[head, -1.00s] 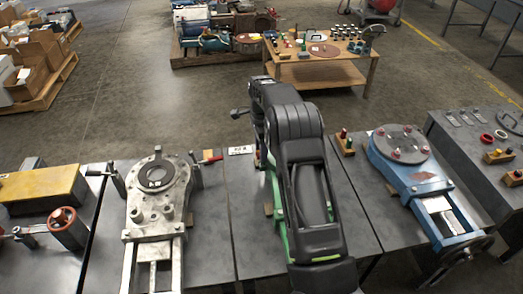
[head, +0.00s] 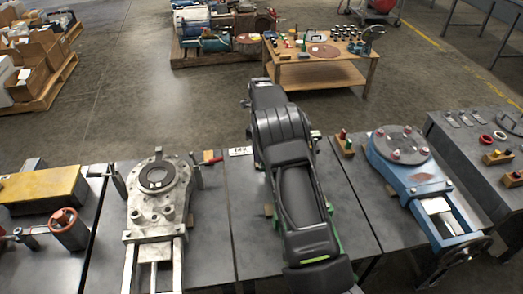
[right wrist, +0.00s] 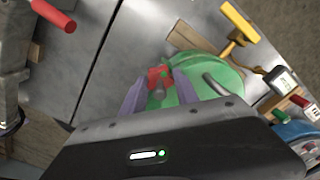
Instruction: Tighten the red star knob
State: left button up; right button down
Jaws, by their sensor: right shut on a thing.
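The red star knob (right wrist: 158,75) shows in the right wrist view at the edge of a round green plate (right wrist: 215,75). My right gripper (right wrist: 160,88) has its two pale purple fingers on either side of the knob and is shut on it. Part of the knob is hidden between the fingers. In the head view my own right arm covers the knob and most of the green fixture. Only slivers of green show beside the arm. My left gripper is in neither view.
A grey lever and a yellow T-handle (right wrist: 238,22) stand close to the green plate. In the head view a grey metal fixture (head: 158,208) is left of my arm, and a blue fixture (head: 410,180) is right. Bare table top shows between them.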

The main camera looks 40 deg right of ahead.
jog(key=shift+m, duration=0.5)
jog(key=c, duration=0.9)
grip_release()
jog(key=shift+r, duration=3.9)
